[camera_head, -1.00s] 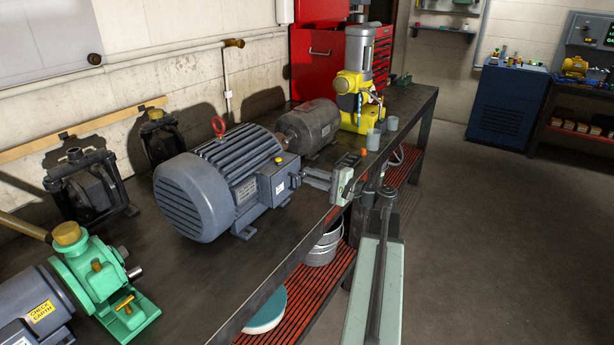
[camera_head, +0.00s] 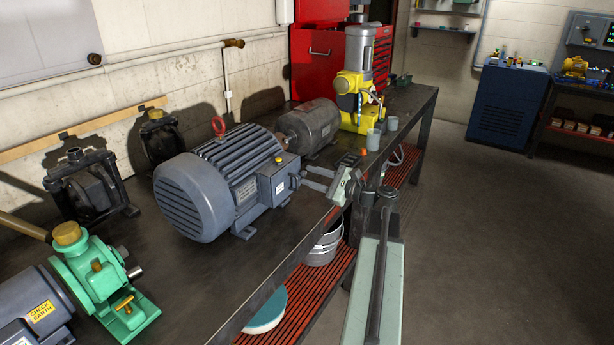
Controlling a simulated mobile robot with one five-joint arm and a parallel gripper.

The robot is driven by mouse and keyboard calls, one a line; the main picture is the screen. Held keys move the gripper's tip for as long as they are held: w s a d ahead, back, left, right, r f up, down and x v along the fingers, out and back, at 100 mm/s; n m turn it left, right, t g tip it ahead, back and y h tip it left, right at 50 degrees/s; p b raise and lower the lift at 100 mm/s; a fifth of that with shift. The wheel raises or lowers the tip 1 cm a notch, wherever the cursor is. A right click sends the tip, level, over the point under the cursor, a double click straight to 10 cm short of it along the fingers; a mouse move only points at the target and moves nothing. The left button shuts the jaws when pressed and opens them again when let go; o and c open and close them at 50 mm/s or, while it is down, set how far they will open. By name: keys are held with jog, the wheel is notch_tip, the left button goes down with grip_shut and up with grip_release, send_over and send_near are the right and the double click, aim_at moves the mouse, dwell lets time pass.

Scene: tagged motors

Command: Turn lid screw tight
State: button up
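A large grey finned motor (camera_head: 205,185) with a red lifting ring lies on the bench. A grey terminal box (camera_head: 279,186) with a small white label and a yellow knob on top sits on its right side. My gripper (camera_head: 301,179) reaches from the right to the box's right face, its two fingers pointing left. The fingertips are at a small dark round part there, which may be the lid screw. The tips partly cover it, and I cannot tell whether they grip it.
A green pump (camera_head: 105,280) stands at the front left. A dark grey motor (camera_head: 310,128) and a yellow machine (camera_head: 357,100) stand behind. Small grey cups (camera_head: 374,139) are near the bench's right edge. A red slatted shelf (camera_head: 300,305) lies below; floor to the right is clear.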

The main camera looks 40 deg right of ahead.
dwell(0.3)
jog(key=n, duration=0.5)
jog(key=shift+n, duration=0.3)
jog(key=n, duration=0.5)
jog(key=shift+n, duration=0.3)
grip_shut()
jog(key=m, duration=0.5)
grip_release()
jog(key=shift+m, duration=0.7)
